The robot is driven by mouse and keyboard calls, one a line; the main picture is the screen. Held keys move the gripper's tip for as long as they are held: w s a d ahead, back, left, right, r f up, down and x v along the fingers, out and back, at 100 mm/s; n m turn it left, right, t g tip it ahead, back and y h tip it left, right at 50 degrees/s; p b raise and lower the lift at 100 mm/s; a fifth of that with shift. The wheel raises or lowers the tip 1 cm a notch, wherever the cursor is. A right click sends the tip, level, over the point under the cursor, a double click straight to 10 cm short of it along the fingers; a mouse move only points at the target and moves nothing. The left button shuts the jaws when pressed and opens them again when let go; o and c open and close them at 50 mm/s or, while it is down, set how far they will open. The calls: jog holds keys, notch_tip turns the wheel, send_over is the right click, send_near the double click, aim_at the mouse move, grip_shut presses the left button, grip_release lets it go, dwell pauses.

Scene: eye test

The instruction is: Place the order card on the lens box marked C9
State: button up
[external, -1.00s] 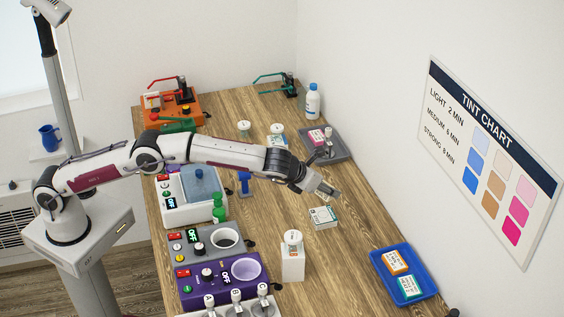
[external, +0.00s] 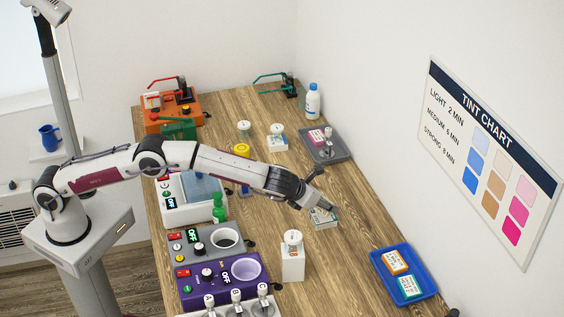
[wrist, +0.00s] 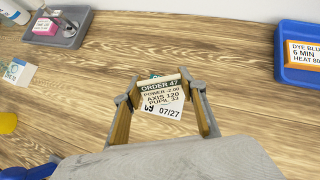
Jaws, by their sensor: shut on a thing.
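My gripper (external: 322,208) is shut on the order card (wrist: 160,98), a small white card with a dark header reading ORDER 47, which shows between the fingers (wrist: 160,100) in the wrist view. In the external view the gripper is low over a white lens box (external: 325,221) on the table, and the fingers and card cover part of its top. In the wrist view only a bit of teal shows behind the card's upper edge. I cannot read the mark on this box, nor tell whether the card touches it.
A blue tray (external: 405,275) with an orange and a teal box stands at the right. A grey tray (external: 340,152) with a pink box is farther back. A tall white box (external: 292,265) stands nearer the front. Machines line the left edge; bare wood surrounds the lens box.

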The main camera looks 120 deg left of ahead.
jog(key=shift+f, duration=0.7)
jog(key=shift+f, duration=0.1)
jog(key=o, duration=0.8)
jog(key=shift+r, duration=0.2)
jog(key=shift+v, duration=5.95)
